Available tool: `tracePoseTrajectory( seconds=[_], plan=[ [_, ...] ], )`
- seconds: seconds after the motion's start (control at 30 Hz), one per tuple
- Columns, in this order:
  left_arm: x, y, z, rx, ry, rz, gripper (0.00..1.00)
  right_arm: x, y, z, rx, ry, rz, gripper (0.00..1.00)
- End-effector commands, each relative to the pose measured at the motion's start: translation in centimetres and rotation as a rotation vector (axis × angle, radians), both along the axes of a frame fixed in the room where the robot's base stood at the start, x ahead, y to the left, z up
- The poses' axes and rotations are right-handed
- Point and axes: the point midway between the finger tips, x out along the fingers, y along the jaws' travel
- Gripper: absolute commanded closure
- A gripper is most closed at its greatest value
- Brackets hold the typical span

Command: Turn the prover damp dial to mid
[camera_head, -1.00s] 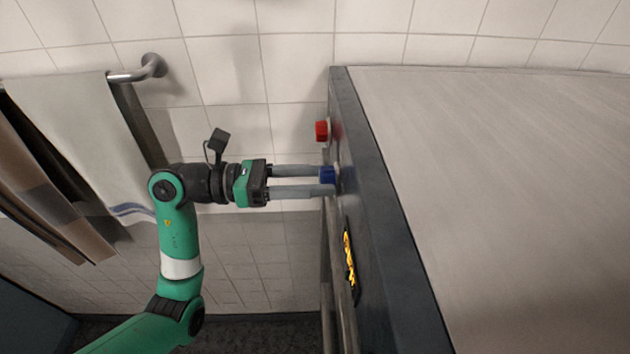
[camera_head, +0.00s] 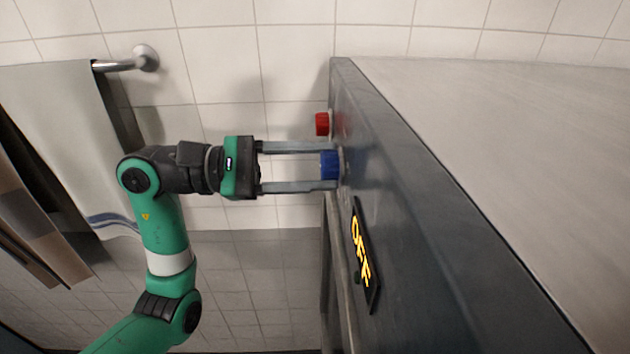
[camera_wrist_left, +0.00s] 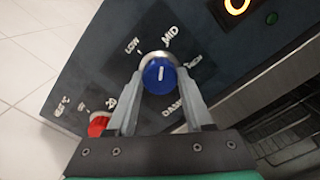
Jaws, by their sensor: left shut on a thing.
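The blue dial (camera_head: 329,165) is on the prover's dark front panel (camera_head: 400,190), below the red dial (camera_head: 322,124) in the head view. My left gripper (camera_head: 330,166) reaches it from the left, one finger above and one below, shut on it. In the left wrist view the blue dial (camera_wrist_left: 160,77) sits between the fingertips. Its white mark points roughly up, close to the MID label (camera_wrist_left: 170,37). LOW (camera_wrist_left: 132,46) is to the left, and a partly legible label is to the right. A DAMP label is partly hidden by the right finger. My right gripper is not in view.
The red dial (camera_wrist_left: 98,125) is beside the left finger in the wrist view. A towel (camera_head: 60,140) hangs from a wall rail (camera_head: 125,65) at the left. Wire racks (camera_wrist_left: 285,128) show at lower right.

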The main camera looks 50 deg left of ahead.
Motion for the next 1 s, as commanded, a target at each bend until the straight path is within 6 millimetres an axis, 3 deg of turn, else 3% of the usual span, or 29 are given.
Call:
tracePoseTrajectory(
  seconds=[0.3,0.83,0.87,1.0],
  plan=[
    [-0.1,-0.1,0.1,0.101,-0.088,-0.002,1.00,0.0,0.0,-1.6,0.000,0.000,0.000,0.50],
    [-0.1,-0.1,0.2,0.119,-0.104,-0.002,1.00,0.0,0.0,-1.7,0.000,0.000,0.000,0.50],
    [-0.1,-0.1,0.2,0.119,-0.104,-0.002,0.45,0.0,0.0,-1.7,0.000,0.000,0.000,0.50],
    [-0.1,-0.1,0.2,0.119,-0.101,-0.003,0.20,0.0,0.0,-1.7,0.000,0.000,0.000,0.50]
  ],
)
